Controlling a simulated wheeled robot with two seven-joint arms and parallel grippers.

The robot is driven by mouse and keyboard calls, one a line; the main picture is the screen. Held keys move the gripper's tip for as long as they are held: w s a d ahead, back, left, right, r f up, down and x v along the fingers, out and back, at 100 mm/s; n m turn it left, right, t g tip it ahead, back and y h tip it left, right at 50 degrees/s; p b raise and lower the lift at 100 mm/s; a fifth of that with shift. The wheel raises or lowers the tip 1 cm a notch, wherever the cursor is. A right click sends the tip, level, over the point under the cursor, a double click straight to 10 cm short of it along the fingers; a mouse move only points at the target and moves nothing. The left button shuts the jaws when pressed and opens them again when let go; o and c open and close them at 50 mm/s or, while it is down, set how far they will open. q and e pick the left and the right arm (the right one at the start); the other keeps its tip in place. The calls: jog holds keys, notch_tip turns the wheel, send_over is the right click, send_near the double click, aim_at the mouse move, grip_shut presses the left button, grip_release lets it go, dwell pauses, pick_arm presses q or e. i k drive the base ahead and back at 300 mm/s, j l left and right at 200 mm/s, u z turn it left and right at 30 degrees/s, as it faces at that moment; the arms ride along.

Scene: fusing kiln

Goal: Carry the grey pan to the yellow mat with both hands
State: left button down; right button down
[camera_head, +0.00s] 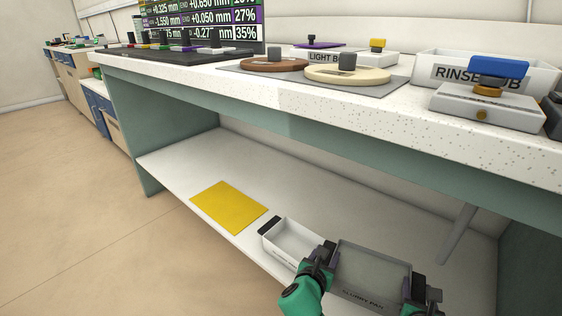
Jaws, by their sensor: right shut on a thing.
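The grey pan (372,268), with lettering on its front wall, is at the bottom right, over the white lower shelf. My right gripper (420,290) is at the pan's right end and shut on it. My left gripper (326,256) is at the pan's left end. Its fingers are dark and overlap the rim, so I cannot tell whether they are closed on it. I cannot tell whether the pan rests on the shelf or is just above it. The yellow mat (229,206) lies flat and empty on the shelf, to the left of the pan.
A white tray (290,242) with a black end stands on the shelf between the mat and the pan, close to my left gripper. The speckled worktop (290,104) overhangs the shelf (300,178). A grey brace (457,235) stands behind the pan on the right.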

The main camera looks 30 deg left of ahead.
aim_at(227, 204)
jog(key=i+j+u, duration=0.1)
jog(key=u, duration=0.25)
jog(key=i+j+u, duration=0.1)
jog(key=u, duration=0.25)
jog(key=i+j+u, duration=0.15)
jog(key=u, duration=0.25)
jog(key=i+j, duration=0.25)
jog(key=i, duration=0.15)
jog(key=i+j, duration=0.25)
jog(key=i, duration=0.2)
